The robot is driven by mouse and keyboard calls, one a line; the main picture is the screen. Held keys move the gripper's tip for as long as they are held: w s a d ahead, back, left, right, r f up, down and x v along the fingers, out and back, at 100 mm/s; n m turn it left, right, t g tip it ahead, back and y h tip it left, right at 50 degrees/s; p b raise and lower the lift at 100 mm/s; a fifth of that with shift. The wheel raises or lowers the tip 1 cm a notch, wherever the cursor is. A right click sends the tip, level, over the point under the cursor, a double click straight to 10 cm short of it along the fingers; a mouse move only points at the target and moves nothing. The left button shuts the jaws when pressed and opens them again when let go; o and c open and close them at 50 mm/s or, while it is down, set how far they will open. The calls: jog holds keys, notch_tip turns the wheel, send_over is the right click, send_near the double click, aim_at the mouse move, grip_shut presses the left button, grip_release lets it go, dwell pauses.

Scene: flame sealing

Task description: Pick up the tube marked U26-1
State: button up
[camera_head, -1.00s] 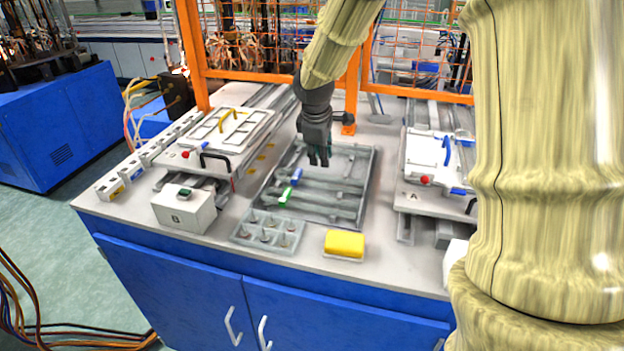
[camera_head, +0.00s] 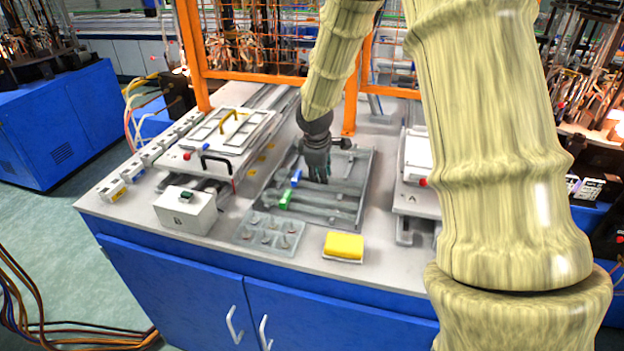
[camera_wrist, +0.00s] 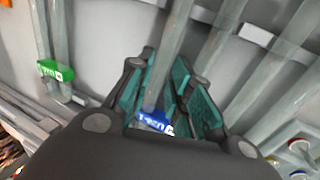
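A tube (camera_wrist: 172,55) with a blue tag (camera_wrist: 153,122) runs between my gripper's teal finger pads in the wrist view; the tag's lettering is too small to read surely. A second tube with a green tag (camera_wrist: 57,71) lies to the left there. In the head view the blue tag (camera_head: 296,177) and the green tag (camera_head: 285,200) mark tubes lying across the grey tray (camera_head: 366,188). My gripper (camera_head: 320,180) is low over the tray, right of the blue tag. In the wrist view my gripper (camera_wrist: 168,98) is open, its fingers on either side of the blue-tagged tube, with gaps visible.
A grey rack with several holes (camera_head: 247,234) and a yellow sponge (camera_head: 344,246) lie in front of the tray. An orange mesh fence (camera_head: 270,45) closes the back.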

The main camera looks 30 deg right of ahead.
jog(key=shift+d+f, duration=0.1)
jog(key=shift+f, duration=0.15)
grip_shut()
jog(key=shift+r, duration=0.1)
